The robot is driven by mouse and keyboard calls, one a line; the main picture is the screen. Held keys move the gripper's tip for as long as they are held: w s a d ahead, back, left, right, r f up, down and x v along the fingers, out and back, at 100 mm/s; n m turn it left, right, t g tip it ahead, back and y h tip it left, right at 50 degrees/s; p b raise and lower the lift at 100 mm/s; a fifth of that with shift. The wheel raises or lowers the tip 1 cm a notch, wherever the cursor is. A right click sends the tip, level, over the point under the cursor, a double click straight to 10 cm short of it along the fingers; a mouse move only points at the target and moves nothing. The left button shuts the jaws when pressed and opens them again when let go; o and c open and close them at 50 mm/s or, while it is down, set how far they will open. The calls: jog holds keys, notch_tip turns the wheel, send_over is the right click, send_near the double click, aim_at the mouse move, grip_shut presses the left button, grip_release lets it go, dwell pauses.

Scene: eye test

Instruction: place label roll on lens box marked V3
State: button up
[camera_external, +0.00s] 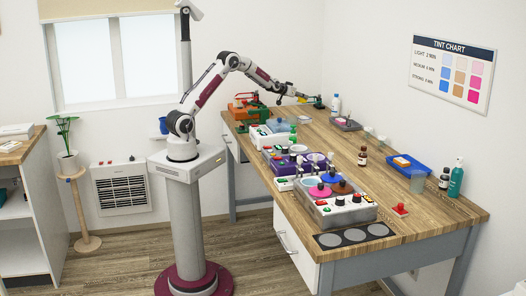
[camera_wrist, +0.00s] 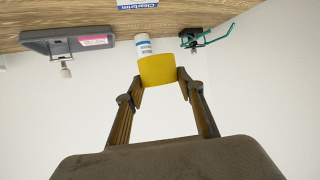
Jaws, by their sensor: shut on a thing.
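My gripper (camera_wrist: 160,77) is shut on a yellow piece (camera_wrist: 157,68) with a slightly curved edge, seen between the fingertips in the wrist view. It looks like the label roll, but no label shows on it. In the external view my gripper (camera_external: 303,97) is above the far end of the workbench, and what it holds is too small to make out. I cannot pick out a lens box marked V3; no such marking is readable in either view.
The workbench (camera_external: 440,208) carries tint pots, a blue tray (camera_external: 420,172), brown bottles and a teal bottle (camera_external: 456,180). In the wrist view a grey tray (camera_wrist: 95,33), a white bottle (camera_wrist: 143,45) and a green wire item (camera_wrist: 217,38) are near the held piece.

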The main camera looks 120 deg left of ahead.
jog(key=shift+w+a+r, duration=0.1)
jog(key=shift+w+a, duration=0.4)
jog(key=shift+w, duration=0.05)
send_over(302, 118)
jog(key=shift+a+f, duration=0.15)
jog(key=shift+f, duration=1.45)
jog(key=shift+a+f, duration=0.15)
jog(key=shift+f, duration=1.4)
jog(key=shift+f, duration=1.85)
jog(key=shift+f, duration=0.15)
jog(key=o, duration=1.2)
